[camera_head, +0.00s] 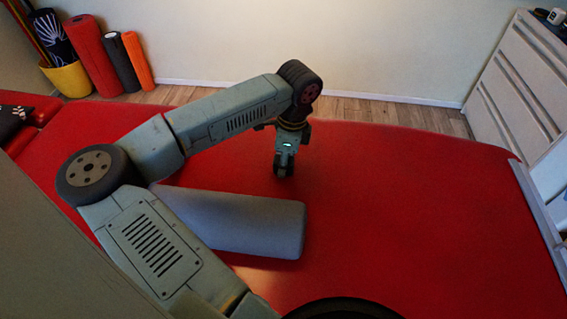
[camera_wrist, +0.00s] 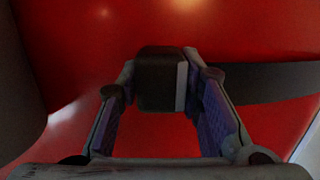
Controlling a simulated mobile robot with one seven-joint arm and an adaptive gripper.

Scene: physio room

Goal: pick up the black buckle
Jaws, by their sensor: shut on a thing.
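My gripper (camera_head: 284,166) points down over the red padded table (camera_head: 400,200) in the head view, just behind the grey bolster. In the wrist view my gripper's two fingers (camera_wrist: 162,78) are closed on the sides of the black buckle (camera_wrist: 158,84). The buckle looks like a dark block with a pale strip on its right side. In the head view I cannot tell the buckle apart from the dark fingertips. Whether it still touches the table is not clear.
The grey bolster (camera_head: 240,222) lies on the table close in front of my gripper. White drawers (camera_head: 520,75) stand at the right. The table's right side is clear.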

